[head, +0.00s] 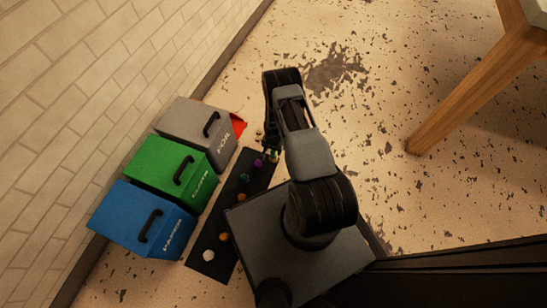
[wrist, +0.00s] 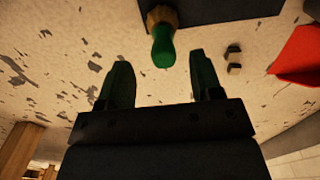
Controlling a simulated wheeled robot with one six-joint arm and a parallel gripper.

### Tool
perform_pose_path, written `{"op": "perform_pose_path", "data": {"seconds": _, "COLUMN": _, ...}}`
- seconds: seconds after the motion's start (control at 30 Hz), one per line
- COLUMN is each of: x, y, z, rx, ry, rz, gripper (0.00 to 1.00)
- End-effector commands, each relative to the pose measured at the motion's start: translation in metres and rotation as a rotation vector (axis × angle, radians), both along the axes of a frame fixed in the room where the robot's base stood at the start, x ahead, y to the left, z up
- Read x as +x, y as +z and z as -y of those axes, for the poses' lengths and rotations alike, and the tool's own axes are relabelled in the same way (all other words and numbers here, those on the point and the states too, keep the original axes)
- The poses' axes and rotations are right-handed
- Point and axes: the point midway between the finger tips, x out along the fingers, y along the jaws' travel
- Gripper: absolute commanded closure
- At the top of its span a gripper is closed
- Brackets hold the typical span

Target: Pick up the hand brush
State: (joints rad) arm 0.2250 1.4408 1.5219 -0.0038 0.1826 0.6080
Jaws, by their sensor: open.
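A rounded green piece with a tan-brown collar (wrist: 163,42) shows in the wrist view, at the edge of a dark mat. It looks like a handle end, but no bristles show, so I cannot tell for sure that it is the hand brush. My gripper (wrist: 164,82) is open and empty, its two dark green fingers apart. The green piece lies beyond the fingertips, roughly in line with the gap between them, not between them. In the head view my gripper (head: 271,150) hangs near the mat's upper end, largely hidden by my arm.
The dark mat (head: 232,192) holds several small coloured items. Blue (head: 136,218), green (head: 166,168) and grey (head: 187,127) bins stand left along the wall. A red object (wrist: 298,56) and small blocks (wrist: 233,58) lie near the mat. A wooden leg (head: 470,98) stands right; open floor lies between.

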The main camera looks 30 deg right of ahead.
Motion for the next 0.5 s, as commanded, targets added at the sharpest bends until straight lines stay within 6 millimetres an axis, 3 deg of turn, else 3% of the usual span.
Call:
{"op": "perform_pose_path", "data": {"seconds": 0.17, "x": 0.001, "y": -0.011, "z": 0.0, "rx": 0.0, "ry": 0.0, "rz": 0.0, "gripper": 0.4}}
{"op": "perform_pose_path", "data": {"seconds": 0.5, "x": 0.003, "y": -0.052, "z": -0.001, "rx": 0.0, "ry": 0.001, "rz": 0.0, "gripper": 0.4}}
